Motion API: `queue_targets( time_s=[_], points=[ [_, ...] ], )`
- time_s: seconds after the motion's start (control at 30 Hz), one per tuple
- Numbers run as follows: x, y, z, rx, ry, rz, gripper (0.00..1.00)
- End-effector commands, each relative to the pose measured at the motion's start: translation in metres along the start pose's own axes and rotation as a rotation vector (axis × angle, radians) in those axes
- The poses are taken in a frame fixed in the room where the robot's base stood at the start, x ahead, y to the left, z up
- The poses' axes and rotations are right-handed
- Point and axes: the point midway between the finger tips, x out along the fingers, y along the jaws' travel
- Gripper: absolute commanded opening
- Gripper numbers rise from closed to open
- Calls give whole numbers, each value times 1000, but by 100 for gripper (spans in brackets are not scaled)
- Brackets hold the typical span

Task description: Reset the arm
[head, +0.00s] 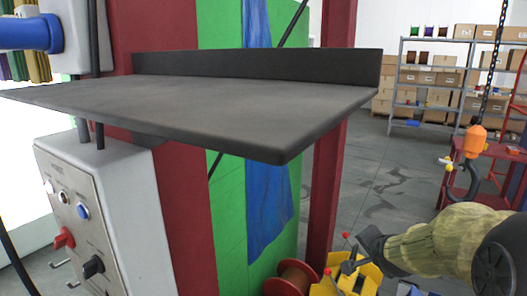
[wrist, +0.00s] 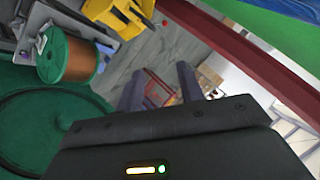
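My arm reaches in from the lower right of the head view in a yellow-green fabric sleeve. My gripper (head: 362,245) is the dark end of it, pointing left and near a yellow machine part low in the picture. In the wrist view my gripper (wrist: 160,85) shows two dark fingers standing apart. I see nothing held between them. The fingertips are hard to make out in the head view.
A dark shelf (head: 230,100) juts out above a grey control box (head: 110,210). A dark red post (head: 330,170) stands behind it. An orange chain hoist (head: 475,140) hangs right. Open floor lies beyond.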

Motion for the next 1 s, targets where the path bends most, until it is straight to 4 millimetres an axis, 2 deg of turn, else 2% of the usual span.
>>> queue_targets(
  time_s=[0.03,0.2,0.5,0.6,0.7,1.0],
  points=[
    [-7,0,19,-78,-49,24,38],
    [-29,18,75,-345,-216,103,38],
    [-87,61,153,-797,-530,177,38],
    [-106,75,169,-915,-620,183,38],
    [-116,84,178,-983,-673,184,38],
    [-119,87,180,-1001,-689,185,38]
  ],
)
